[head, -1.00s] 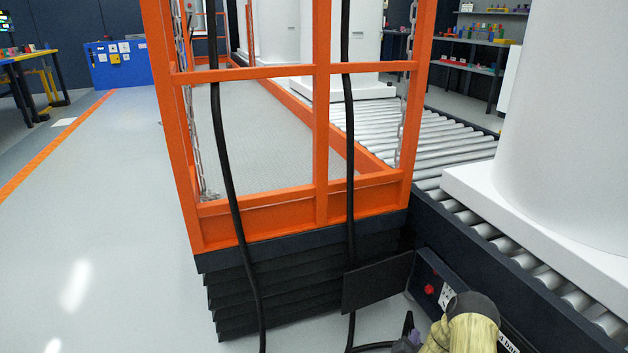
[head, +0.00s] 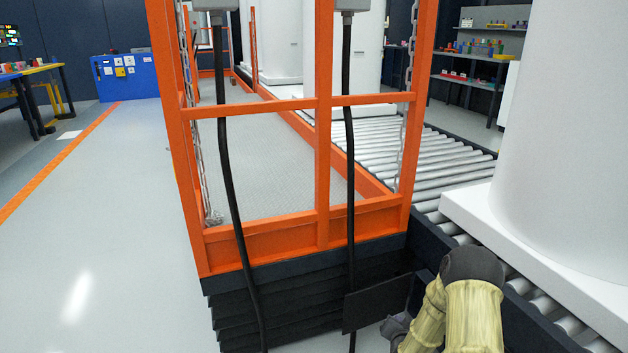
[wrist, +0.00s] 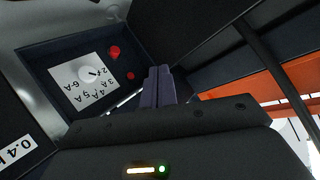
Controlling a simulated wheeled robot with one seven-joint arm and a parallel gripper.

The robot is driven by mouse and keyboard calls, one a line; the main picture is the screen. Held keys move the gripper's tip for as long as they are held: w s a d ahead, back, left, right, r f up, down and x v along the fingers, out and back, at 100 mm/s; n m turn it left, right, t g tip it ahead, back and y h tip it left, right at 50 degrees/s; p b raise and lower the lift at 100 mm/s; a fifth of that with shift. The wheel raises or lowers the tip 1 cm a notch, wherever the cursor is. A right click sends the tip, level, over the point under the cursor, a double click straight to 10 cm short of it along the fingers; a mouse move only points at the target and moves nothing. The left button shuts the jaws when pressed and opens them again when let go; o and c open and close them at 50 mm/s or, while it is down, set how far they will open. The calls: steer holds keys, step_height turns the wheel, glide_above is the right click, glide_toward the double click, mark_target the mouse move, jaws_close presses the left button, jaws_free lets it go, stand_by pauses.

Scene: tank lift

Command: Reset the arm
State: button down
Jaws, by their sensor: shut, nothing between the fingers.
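My gripper shows in the wrist view (wrist: 159,88), its two dark fingers together and empty. Beyond it, to the left in that view, is a dark control box with a white dial plate (wrist: 85,85) marked with numbers, and a red button (wrist: 114,52) beside it. My arm, in yellowish covering, shows at the lower right of the head view, in front of the dark side of the conveyor. The fingers are not clearly seen in the head view. I cannot tell whether they touch the box.
An orange-railed lift (head: 265,240) on a dark bellows base stands ahead, with two black cables hanging down its front. A roller conveyor (head: 420,165) carrying large white tanks (head: 565,130) runs along its right. Open grey floor (head: 100,250) lies to the left.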

steer(key=s+a+r+n+g+y+p, duration=0.1)
steer(key=s+a+r+n+g+p, duration=0.15)
steer(key=r, duration=0.45)
steer(key=s+a+r+n+g+p, duration=0.1)
steer(key=s+a+r+p, duration=0.2)
steer(key=r, duration=0.4)
steer(key=s+a+r+n+g+y+p, duration=0.1)
steer(key=s+r+g+p, duration=0.1)
steer(key=s+r, duration=0.35)
steer(key=s+a+r+n+g+p, duration=0.3)
steer(key=s+r+g+p, duration=0.3)
steer(key=s+r, duration=1.15)
step_height(320, 180, up, 36)
steer(key=t+p, duration=0.1)
steer(key=p, duration=3.7)
steer(key=shift+r, duration=0.15)
steer(key=shift+d+t, duration=0.1)
steer(key=shift+t, duration=0.15)
steer(key=shift+d, duration=0.1)
